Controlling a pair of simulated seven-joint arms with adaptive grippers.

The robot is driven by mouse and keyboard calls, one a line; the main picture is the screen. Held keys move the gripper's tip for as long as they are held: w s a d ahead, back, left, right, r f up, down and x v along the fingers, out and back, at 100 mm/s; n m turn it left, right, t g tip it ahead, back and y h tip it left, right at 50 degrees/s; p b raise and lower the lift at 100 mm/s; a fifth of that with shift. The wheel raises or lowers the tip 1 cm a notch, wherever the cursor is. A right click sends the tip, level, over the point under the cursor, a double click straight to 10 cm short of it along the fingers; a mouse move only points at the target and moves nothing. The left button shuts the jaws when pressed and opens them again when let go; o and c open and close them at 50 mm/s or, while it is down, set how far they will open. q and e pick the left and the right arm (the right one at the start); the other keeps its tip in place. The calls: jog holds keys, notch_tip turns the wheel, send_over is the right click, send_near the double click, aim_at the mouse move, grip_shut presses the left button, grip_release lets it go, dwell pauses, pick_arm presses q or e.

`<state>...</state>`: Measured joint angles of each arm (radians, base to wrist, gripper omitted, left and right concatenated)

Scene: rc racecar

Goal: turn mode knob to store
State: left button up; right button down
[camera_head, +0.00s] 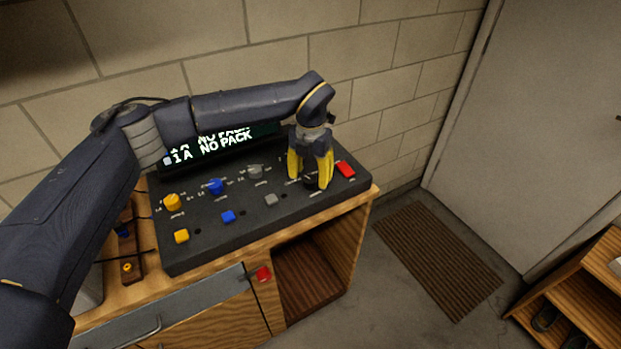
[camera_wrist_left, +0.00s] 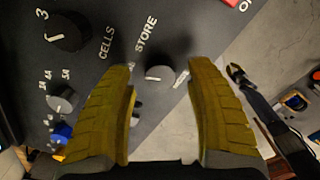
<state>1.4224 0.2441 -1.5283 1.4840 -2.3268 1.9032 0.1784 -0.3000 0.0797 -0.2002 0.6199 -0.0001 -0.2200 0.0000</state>
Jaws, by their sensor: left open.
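The charger panel (camera_head: 245,228) is a black sloped box on a wooden cabinet. My left gripper (camera_head: 310,181) is over its right part, yellow fingers pointing down and apart. In the left wrist view the mode knob (camera_wrist_left: 160,79), dark with a short white mark, lies between the open fingertips (camera_wrist_left: 160,70), with a visible gap on each side. The printed word STORE (camera_wrist_left: 146,35) is just above the knob in that view. Another label at the knob's right is partly hidden by a finger. My right gripper is not in view.
The panel also has a yellow knob (camera_head: 172,202), a blue knob (camera_head: 216,186), a grey knob (camera_head: 255,171), several square buttons and a red switch (camera_head: 346,169). A lit display (camera_head: 215,147) reads NO PACK behind my arm. A CELLS knob (camera_wrist_left: 66,32) is near the mode knob.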

pick_arm(q)
jog(key=shift+f, duration=0.75)
grip_shut()
